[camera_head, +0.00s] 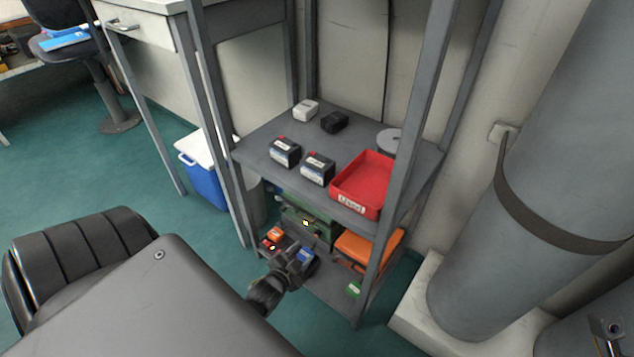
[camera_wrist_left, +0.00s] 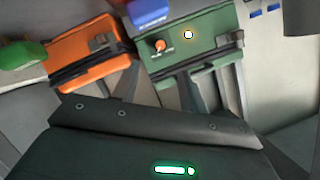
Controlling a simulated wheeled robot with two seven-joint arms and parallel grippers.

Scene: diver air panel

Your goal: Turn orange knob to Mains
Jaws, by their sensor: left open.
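The orange knob (camera_wrist_left: 160,45) sits on the face of a green case (camera_wrist_left: 205,40) in the left wrist view. A small lit spot (camera_wrist_left: 188,35) is to its right. The marking around the knob is too small to read. My left gripper (camera_head: 300,262) is open in front of the lower shelf, near and below the case. I cannot make out its fingertips in the wrist view.
A grey shelf rack (camera_head: 262,150) encloses the lower shelf, with upright posts. A red tray (camera_head: 365,182) and battery-like boxes stand on the upper shelf. An orange case (camera_wrist_left: 92,62) is beside the green one. A blue cooler (camera_head: 200,178) and large grey cylinder (camera_head: 535,200) flank the rack.

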